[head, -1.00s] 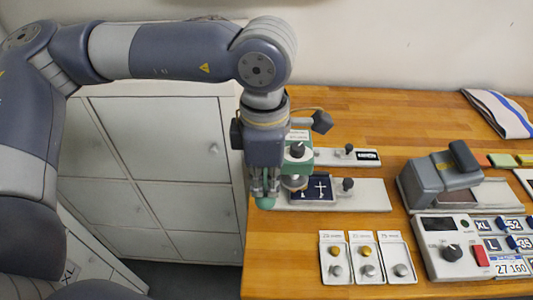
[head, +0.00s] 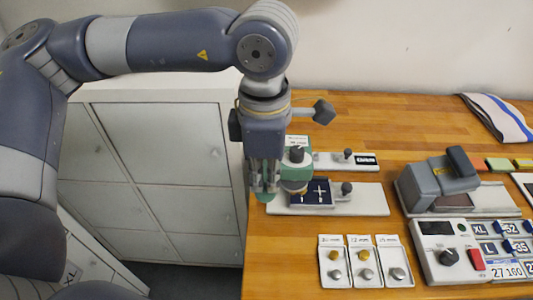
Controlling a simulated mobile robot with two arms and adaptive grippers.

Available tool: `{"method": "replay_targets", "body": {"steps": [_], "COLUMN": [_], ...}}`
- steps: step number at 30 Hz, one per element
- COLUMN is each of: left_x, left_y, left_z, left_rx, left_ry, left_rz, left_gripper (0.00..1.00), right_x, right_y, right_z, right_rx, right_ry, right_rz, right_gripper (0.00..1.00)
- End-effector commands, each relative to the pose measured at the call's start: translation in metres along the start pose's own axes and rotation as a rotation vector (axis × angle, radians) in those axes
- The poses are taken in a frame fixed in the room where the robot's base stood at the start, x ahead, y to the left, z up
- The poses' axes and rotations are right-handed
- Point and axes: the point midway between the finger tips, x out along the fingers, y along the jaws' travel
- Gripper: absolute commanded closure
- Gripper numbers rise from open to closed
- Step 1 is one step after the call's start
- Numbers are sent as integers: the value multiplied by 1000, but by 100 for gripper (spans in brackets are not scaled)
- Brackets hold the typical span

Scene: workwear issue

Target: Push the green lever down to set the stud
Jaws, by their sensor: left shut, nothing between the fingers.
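My left gripper (head: 265,193) points straight down at the left edge of the wooden table, with its fingers shut and nothing held. The green lever (head: 265,197) shows as a green end at and below the fingertips; most of it is hidden behind the gripper. Whether the fingers touch it I cannot tell. The green stud press (head: 299,172) stands just right of the gripper, partly covered by it. A dark blue piece with a white cross mark (head: 316,193) lies on the press's pale base plate (head: 366,199), under the press head. My right gripper is not in view.
Three small trays with studs (head: 364,261) lie in front of the press. A grey heat-press-like machine (head: 440,178) and a control box (head: 445,249) stand to the right. Grey lockers (head: 150,140) stand left of the table. A striped cloth (head: 497,117) lies at the back right.

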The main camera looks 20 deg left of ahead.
Motion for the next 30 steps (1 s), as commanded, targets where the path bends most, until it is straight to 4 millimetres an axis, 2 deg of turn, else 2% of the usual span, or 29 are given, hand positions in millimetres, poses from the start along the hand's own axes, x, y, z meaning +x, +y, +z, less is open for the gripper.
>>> {"method": "replay_targets", "body": {"steps": [30], "left_x": [-74], "left_y": [0], "left_z": [0], "left_rx": [0], "left_ry": [-1], "left_rz": [0], "left_gripper": [100], "right_x": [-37], "right_y": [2], "right_z": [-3], "right_rx": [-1], "right_ry": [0], "right_rz": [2], "right_gripper": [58]}}
